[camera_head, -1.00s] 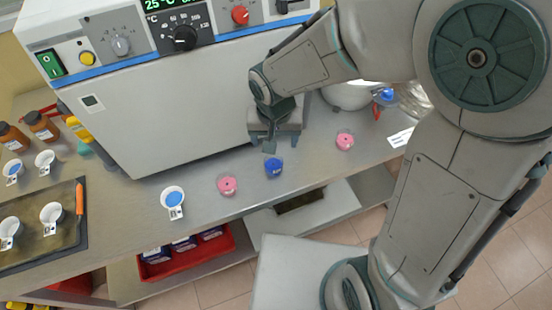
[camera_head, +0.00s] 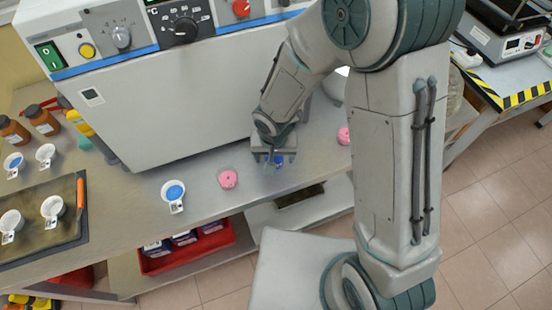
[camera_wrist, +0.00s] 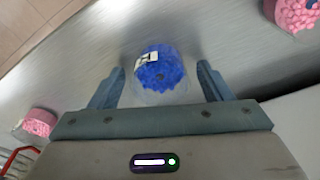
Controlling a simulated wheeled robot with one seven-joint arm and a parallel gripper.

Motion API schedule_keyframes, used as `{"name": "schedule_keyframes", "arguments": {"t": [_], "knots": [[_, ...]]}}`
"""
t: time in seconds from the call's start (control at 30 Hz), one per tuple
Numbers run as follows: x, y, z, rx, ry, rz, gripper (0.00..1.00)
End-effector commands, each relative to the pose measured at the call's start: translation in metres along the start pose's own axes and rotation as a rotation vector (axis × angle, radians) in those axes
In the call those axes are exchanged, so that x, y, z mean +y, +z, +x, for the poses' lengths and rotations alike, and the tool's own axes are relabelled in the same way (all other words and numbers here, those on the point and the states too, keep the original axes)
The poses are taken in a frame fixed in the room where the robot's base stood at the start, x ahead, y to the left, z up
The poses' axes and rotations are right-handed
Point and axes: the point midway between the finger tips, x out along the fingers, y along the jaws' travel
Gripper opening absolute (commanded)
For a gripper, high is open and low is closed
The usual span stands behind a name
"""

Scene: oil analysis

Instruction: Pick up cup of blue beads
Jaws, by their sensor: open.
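The cup of blue beads (camera_wrist: 160,70) stands on the metal bench in the wrist view, a clear cup with a small white label. My gripper (camera_wrist: 162,82) is open, with one finger on each side of the cup and a gap to each. The fingertips reach about level with the cup's near part. In the head view my gripper (camera_head: 273,160) is over the blue-bead cup (camera_head: 279,160) and hides most of it.
A white cup with blue contents (camera_head: 173,193) stands farther left. The large grey oven (camera_head: 190,100) rises behind.

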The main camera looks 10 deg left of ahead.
Motion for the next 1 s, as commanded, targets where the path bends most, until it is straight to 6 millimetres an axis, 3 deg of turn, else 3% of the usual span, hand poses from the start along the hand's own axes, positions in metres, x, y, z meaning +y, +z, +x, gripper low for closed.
{"name": "schedule_keyframes", "arguments": {"t": [0.3,0.5,0.83,1.0], "knots": [[0.000,0.000,0.005,0.001,0.000,-0.001,0.72],[0.000,0.000,0.005,0.001,0.000,-0.001,0.23],[0.000,0.000,0.004,0.001,0.000,0.000,0.23],[0.000,-0.003,-0.011,0.004,-0.002,0.003,0.23]]}}
